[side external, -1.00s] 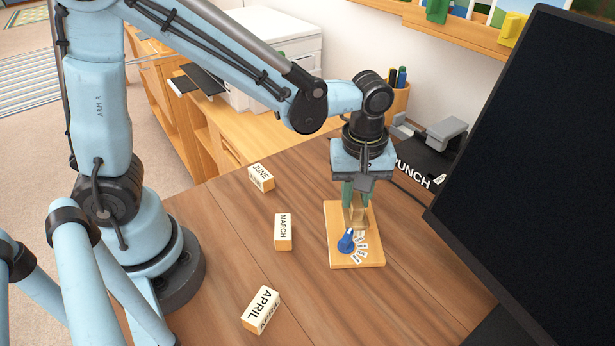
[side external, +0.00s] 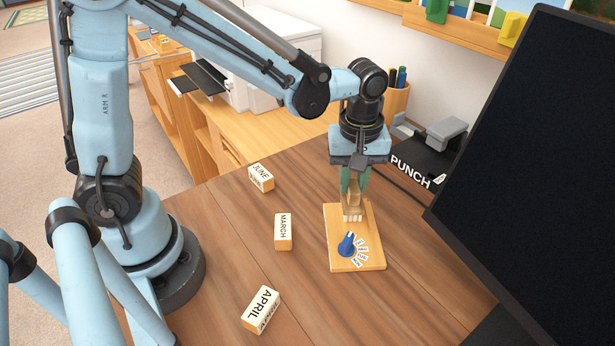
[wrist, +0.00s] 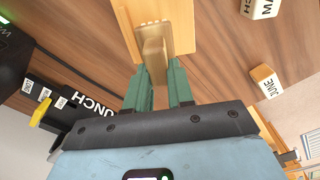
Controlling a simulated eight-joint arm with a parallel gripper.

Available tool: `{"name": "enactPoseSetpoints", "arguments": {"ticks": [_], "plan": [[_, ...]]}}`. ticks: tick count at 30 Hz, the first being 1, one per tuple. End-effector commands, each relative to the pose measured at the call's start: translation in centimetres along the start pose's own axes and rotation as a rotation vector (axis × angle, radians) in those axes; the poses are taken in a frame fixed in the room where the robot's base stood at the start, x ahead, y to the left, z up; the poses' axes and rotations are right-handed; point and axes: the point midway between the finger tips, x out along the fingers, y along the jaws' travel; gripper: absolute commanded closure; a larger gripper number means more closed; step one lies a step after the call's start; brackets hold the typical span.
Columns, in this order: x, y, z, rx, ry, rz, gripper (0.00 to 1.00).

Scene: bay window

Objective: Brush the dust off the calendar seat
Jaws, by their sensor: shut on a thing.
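My gripper (side external: 354,186) points down with its green fingers shut on a wooden brush (side external: 353,202) with pale bristles. The brush is over the back part of the wooden board (side external: 372,240), which looks like the calendar seat; I cannot tell whether the bristles touch it. A blue cone-like piece (side external: 346,244) stands on the board, with a fan of small white labels (side external: 361,252) beside it. In the wrist view the brush (wrist: 152,42) sits between the green fingers (wrist: 152,82), and it hides part of the board (wrist: 183,20). I cannot make out any dust.
Month blocks JUNE (side external: 261,177), MARCH (side external: 283,231) and APRIL (side external: 261,309) lie left of the board. A black PUNCH device (side external: 420,160) and a pen cup (side external: 397,99) stand behind. A large dark monitor (side external: 540,150) fills the right. Bare desk lies between blocks and board.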

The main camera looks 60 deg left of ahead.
Motion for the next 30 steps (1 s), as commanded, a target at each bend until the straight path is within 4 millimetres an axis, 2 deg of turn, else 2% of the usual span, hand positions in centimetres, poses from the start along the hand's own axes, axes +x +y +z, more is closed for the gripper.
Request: {"name": "enactPoseSetpoints", "arguments": {"ticks": [24, 30], "plan": [[-6.9, 0.0, -0.2, 0.0, 0.0, 0.0, 1.0], [-8.0, 0.0, -0.3, 0.0, 0.0, 0.0, 1.0]]}}
